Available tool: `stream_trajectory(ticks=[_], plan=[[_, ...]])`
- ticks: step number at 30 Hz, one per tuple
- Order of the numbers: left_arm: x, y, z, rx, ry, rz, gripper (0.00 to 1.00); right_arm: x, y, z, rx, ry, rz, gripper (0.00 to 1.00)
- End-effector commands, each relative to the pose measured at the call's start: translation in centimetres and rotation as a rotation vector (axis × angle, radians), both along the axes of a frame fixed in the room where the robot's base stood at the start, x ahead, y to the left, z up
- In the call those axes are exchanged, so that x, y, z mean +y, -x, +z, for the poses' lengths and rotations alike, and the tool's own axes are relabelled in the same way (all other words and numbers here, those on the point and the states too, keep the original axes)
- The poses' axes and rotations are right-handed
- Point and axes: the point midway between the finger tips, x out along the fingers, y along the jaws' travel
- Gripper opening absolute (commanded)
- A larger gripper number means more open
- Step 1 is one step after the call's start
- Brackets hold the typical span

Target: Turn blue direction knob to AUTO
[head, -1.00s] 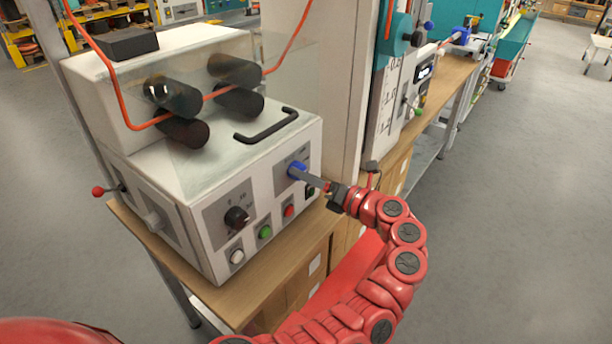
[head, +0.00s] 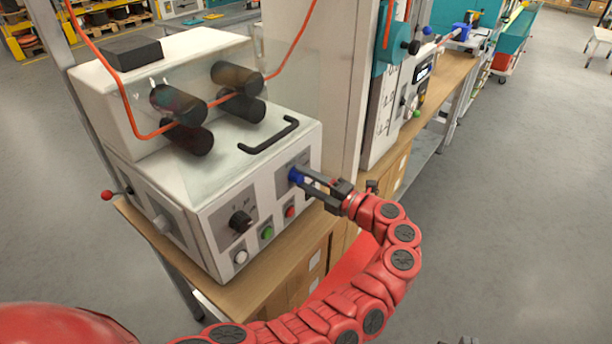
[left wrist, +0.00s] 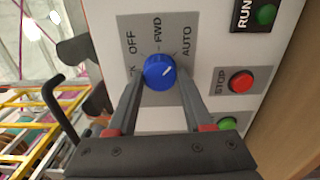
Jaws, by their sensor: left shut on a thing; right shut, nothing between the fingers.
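The blue direction knob (head: 296,175) is on the front panel of the white machine (head: 215,215). In the left wrist view the blue knob (left wrist: 160,72) has a white mark slanting up and right, roughly toward the AUTO label (left wrist: 187,42). The FWD and OFF labels lie further left around it. My left gripper (head: 306,178) is at the knob, with one finger on each side, shut on it; its fingers also show in the left wrist view (left wrist: 160,85). Only a small dark part of my right gripper (head: 457,341) shows at the bottom edge.
A black knob (head: 240,221) and green, red and white buttons are on the same panel. In the left wrist view a red STOP button (left wrist: 241,81) and a green RUN button (left wrist: 265,14) sit right of the knob. A black handle (head: 268,136) is above.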

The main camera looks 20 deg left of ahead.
Motion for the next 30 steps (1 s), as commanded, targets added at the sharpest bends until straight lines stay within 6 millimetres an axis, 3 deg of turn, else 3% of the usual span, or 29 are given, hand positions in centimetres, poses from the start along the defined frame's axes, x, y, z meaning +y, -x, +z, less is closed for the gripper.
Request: stream_trajectory(ticks=[20,21,25,30], plan=[[0.0,-0.04,0.09,0.057,-0.023,-0.001,0.0,0.0,0.0,0.46,0.0,0.0,0.0,0.0],[0.0,-0.04,0.09,0.057,-0.023,-0.001,0.56,0.0,0.0,0.46,0.0,0.0,0.0,0.0],[-0.01,-0.02,0.07,0.056,-0.021,-0.001,0.8,0.0,-0.01,0.46,0.0,0.0,0.0,0.0],[-0.01,-0.02,0.04,0.056,-0.021,0.0,0.81,0.0,0.0,0.46,0.0,0.0,0.0,0.0]])
